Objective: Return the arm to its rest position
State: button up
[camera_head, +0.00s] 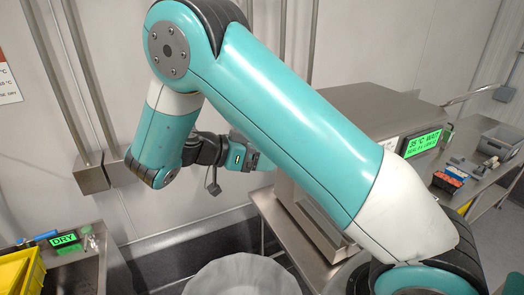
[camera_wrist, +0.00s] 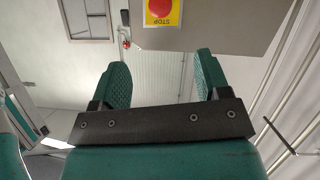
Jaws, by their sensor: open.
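My arm is teal and white and stretches across the middle of the head view, bent at a high elbow. My gripper is at the arm's far end, behind the upper link, and its fingers are mostly hidden there. In the wrist view my gripper (camera_wrist: 161,82) shows two green textured fingers standing apart with nothing between them.
A steel machine with a green display (camera_head: 424,143) stands behind the arm at right. A round, pale grey container (camera_head: 242,275) is at bottom centre.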

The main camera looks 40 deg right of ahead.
dwell(0.6)
jog(key=s+a+f+n+t+y+b, duration=0.45)
jog(key=a+f+n+y+b, duration=0.3)
jog(key=n, duration=0.55)
jog(key=s+a+r+n+y+b, duration=0.2)
jog(key=s+a+n+y+b, duration=0.3)
jog(key=s+a+n+y, duration=0.4)
jog(key=s+a+n, duration=0.1)
jog(key=s+n, duration=0.1)
jog(key=s, duration=0.2)
jog(key=shift+s+a+r+n, duration=0.15)
jog(key=shift+s+r+n, duration=0.1)
jog(key=shift+n, duration=0.15)
jog(key=shift+g, duration=0.25)
